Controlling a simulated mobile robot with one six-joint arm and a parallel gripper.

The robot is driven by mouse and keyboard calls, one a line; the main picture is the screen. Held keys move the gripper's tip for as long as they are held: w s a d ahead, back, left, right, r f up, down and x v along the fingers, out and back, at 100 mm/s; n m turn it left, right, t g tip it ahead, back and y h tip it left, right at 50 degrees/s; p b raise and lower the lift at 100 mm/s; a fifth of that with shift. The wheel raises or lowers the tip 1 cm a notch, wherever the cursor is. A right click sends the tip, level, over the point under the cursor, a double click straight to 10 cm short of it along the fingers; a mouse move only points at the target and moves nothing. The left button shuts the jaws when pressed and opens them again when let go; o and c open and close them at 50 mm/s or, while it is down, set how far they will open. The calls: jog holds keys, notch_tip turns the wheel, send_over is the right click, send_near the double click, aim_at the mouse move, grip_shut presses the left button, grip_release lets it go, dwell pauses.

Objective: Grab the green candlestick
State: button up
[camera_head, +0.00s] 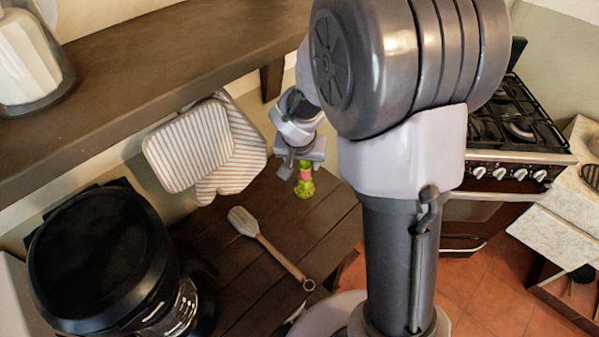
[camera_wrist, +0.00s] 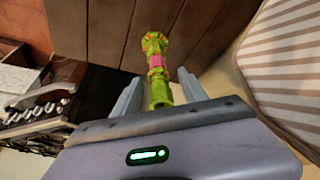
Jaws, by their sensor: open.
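The green candlestick (camera_head: 305,182) has a pink band around its middle. It stands near the back edge of the dark wooden counter (camera_head: 290,225), just below my gripper (camera_head: 302,172). In the wrist view the candlestick (camera_wrist: 157,66) lies between the two grey fingers of my gripper (camera_wrist: 160,95). The fingers are open, with a gap visible on each side of it.
A wooden spatula (camera_head: 265,245) lies on the counter. A black coffee maker (camera_head: 105,265) stands at the left. Striped oven mitts (camera_head: 205,150) hang beside my gripper, under a wooden shelf (camera_head: 150,70). A stove (camera_head: 510,150) is at the right.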

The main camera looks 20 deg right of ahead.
aim_at(305, 167)
jog(key=b+x, duration=0.1)
jog(key=x, duration=0.4)
jog(key=shift+w+d, duration=0.1)
jog(key=shift+d, duration=0.1)
jog(key=shift+r, duration=0.1)
grip_shut()
dwell(1.0)
